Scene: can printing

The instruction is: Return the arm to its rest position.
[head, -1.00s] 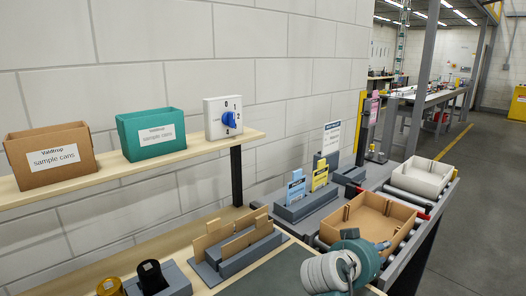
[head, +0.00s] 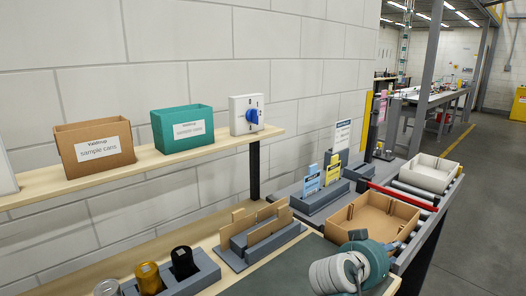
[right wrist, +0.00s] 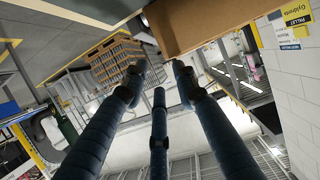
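My right arm shows at the lower right of the head view, with white rings and a teal joint, in front of the cardboard tray (head: 345,225). The gripper end is mostly hidden there. In the right wrist view the dark blue fingers of my right gripper (right wrist: 158,82) are spread apart with nothing between them. A brown board-like edge (right wrist: 205,22), probably the tray's, lies beyond the fingertips at the top. My left arm and left gripper are in neither view.
A white bin (head: 432,173) stands on the roller conveyor behind the tray, past a red bar (head: 403,196). Card holders (head: 325,197) stand beside it. A wall shelf (head: 160,160) holds a brown box (head: 95,150), a teal box (head: 183,130) and a switch (head: 247,115). Cans (head: 148,279) sit at lower left.

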